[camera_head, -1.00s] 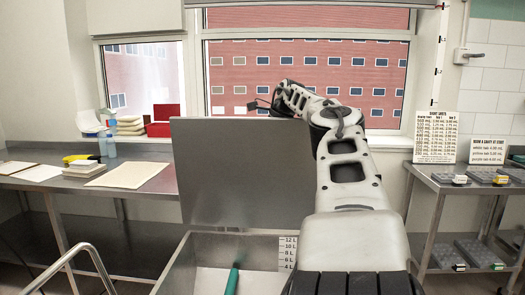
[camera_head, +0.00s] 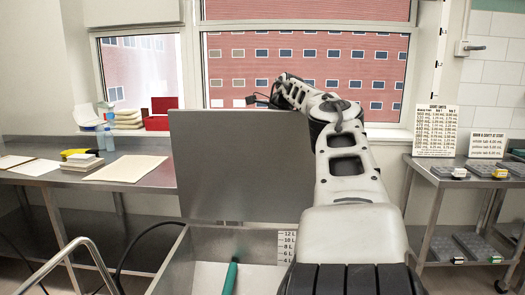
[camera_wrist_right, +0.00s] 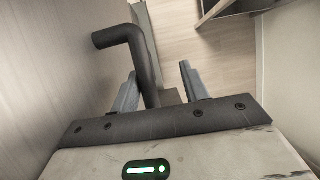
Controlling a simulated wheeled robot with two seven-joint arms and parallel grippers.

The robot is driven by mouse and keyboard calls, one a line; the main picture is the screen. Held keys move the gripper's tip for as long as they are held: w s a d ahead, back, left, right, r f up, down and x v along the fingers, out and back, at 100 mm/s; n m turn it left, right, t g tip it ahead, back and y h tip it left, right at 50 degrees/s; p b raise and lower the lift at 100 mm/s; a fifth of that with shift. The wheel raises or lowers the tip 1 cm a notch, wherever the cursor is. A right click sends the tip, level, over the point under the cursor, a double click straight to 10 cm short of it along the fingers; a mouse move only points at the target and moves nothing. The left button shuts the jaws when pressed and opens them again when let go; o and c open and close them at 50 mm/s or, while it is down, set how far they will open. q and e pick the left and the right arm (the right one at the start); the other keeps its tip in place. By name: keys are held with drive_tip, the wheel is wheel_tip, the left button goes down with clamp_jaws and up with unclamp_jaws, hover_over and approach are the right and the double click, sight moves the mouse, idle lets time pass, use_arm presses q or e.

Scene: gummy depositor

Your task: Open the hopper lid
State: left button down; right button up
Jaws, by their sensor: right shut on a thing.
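The hopper lid (camera_head: 240,165) is a flat grey metal panel standing upright at the back of the hopper, in the head view. The hopper (camera_head: 172,262) below it is open, with a litre scale (camera_head: 287,247) on its inner wall and a green bar (camera_head: 231,277) inside. My right arm reaches past the lid's right side, its wrist above and behind the lid's top edge. In the right wrist view, my right gripper (camera_wrist_right: 158,88) is shut on a dark bent lid handle (camera_wrist_right: 141,62) between its fingers. My left gripper is not in view.
A steel table (camera_head: 110,185) on the left holds papers, books and bottles. A shelf rack (camera_head: 436,178) on the right carries trays and two signs. A curved metal rail (camera_head: 86,244) stands at the front left. A window is behind the lid.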

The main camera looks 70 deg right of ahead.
sight(273, 134)
drive_tip(key=shift+w+r, duration=0.1)
drive_tip(key=shift+r, duration=0.2)
use_arm(q)
drive_tip(key=b, duration=0.1)
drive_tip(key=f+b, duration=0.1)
drive_tip(key=b, duration=0.1)
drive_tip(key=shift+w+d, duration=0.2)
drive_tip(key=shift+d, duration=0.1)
use_arm(e)
drive_tip(key=s+r, duration=0.2)
drive_tip(key=s, duration=0.5)
drive_tip(key=s+d+r, duration=0.1)
drive_tip(key=s+r, duration=0.1)
drive_tip(key=s, duration=0.5)
drive_tip(key=shift+d, duration=0.25)
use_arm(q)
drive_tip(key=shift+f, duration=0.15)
